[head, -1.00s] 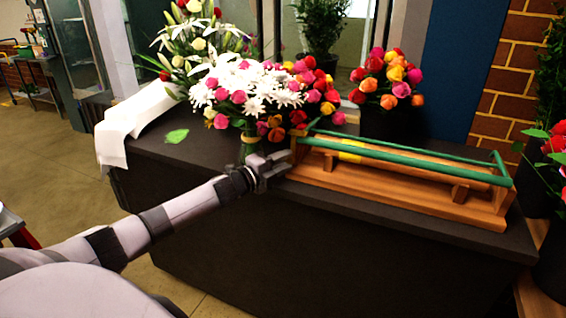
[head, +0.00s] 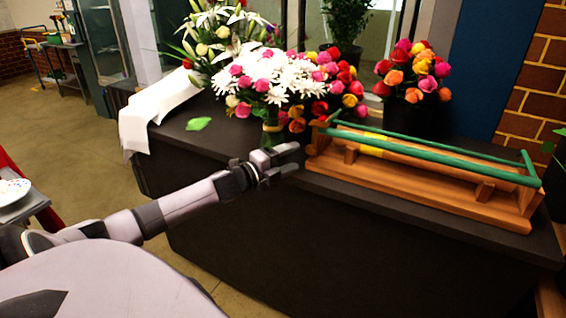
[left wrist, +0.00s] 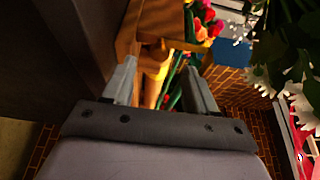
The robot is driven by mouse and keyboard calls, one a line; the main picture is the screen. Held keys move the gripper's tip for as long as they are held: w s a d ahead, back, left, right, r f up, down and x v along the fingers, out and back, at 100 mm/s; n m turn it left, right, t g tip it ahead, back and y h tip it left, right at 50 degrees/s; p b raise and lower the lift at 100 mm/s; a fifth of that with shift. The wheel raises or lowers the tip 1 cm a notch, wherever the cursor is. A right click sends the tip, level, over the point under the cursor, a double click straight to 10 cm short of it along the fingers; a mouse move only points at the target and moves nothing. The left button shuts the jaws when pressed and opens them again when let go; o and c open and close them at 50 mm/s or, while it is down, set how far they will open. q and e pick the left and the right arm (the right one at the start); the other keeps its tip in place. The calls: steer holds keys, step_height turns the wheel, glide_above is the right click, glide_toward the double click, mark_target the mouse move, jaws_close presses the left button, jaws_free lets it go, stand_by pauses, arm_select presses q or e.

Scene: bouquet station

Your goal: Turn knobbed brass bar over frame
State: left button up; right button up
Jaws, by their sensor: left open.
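A wooden frame (head: 440,200) stands on the dark counter, right of centre in the head view. A green bar (head: 440,165) runs along its front top, with arms joining a thinner green rail (head: 440,140) behind. In the left wrist view the open fingers (left wrist: 162,85) point at the wooden frame (left wrist: 158,25), with green bars (left wrist: 175,78) beyond.
A white daisy bouquet (head: 272,80) stands close behind my left gripper. A bucket of bright tulips (head: 405,118) stands behind the frame. The counter's front strip is clear.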

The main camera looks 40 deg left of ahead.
arm_select(q)
steer(key=shift+s+a, duration=0.15)
steer(key=shift+s, duration=0.95)
steer(key=s+d+f+n+g, duration=0.3)
steer(key=s+d+f+n, duration=0.6)
steer(key=d+f, duration=0.6)
steer(key=s+d+f+n+g, duration=0.2)
steer(key=s+d+f+n, duration=0.2)
steer(key=s, duration=0.4)
steer(key=s+d+f+n+g, duration=0.2)
steer(key=s+d+f+n, duration=0.2)
steer(key=s+d, duration=0.2)
steer(key=s, duration=0.2)
steer(key=shift+s+d+n+y, duration=0.3)
steer(key=shift+s+d, duration=0.05)
steer(key=shift+d, duration=0.05)
steer(key=shift+f, duration=0.1)
